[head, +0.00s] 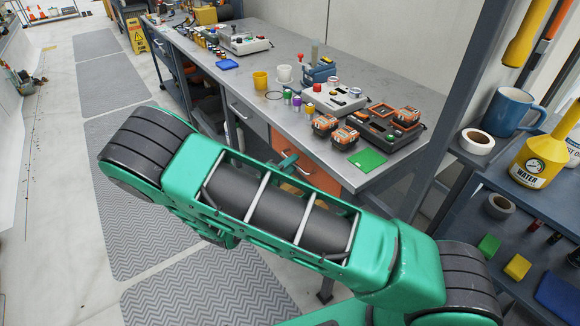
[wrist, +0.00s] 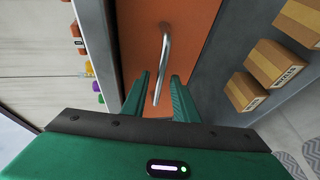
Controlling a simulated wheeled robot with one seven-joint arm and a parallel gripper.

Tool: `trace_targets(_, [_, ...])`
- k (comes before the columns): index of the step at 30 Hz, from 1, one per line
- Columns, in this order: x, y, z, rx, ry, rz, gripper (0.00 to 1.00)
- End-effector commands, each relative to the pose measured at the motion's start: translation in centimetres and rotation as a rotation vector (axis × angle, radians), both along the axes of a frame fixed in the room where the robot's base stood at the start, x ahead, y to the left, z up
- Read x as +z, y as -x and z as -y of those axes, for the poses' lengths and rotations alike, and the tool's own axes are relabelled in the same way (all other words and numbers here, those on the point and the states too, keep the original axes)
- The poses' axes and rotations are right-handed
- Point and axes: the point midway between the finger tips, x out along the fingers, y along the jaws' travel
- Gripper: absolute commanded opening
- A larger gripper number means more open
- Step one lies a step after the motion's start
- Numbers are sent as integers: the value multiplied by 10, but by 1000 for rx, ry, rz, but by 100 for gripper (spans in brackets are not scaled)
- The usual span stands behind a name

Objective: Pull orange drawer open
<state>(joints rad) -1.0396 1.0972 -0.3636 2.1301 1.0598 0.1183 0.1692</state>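The orange drawer (head: 320,178) is under the grey workbench top, right of a grey drawer front; its front looks flush with the bench. In the wrist view the orange front (wrist: 135,38) fills the middle, with a curved metal handle (wrist: 164,58) on it. My gripper (wrist: 158,88) is open, with one green finger on each side of the handle's near end. Gaps show between the handle and both fingers. In the head view my green arm hides part of the drawer front and most of my gripper (head: 288,160).
The workbench top (head: 270,65) holds orange-lidded boxes (head: 344,136), a black tray, cups and a green pad (head: 367,158). A blue shelf with a yellow watering can (head: 540,160) and a blue mug stands at right. The floor at left, with grey mats (head: 115,85), is mostly clear.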

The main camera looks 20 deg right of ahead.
Motion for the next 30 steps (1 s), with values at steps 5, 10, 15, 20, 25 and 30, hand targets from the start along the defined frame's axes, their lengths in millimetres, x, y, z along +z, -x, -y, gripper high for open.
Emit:
trace_targets(5, [0, 0, 0, 0, 0, 0, 22])
trace_targets(10, [0, 0, 0, 0, -1, -1, 0])
trace_targets(15, [-1, 0, 0, 0, -2, -1, 0])
trace_targets(20, [-1, 1, 0, -1, -1, -2, 0])
trace_targets(25, [-1, 1, 0, -1, -2, -3, 0])
trace_targets(30, [-1, 1, 0, 0, -2, -4, 0])
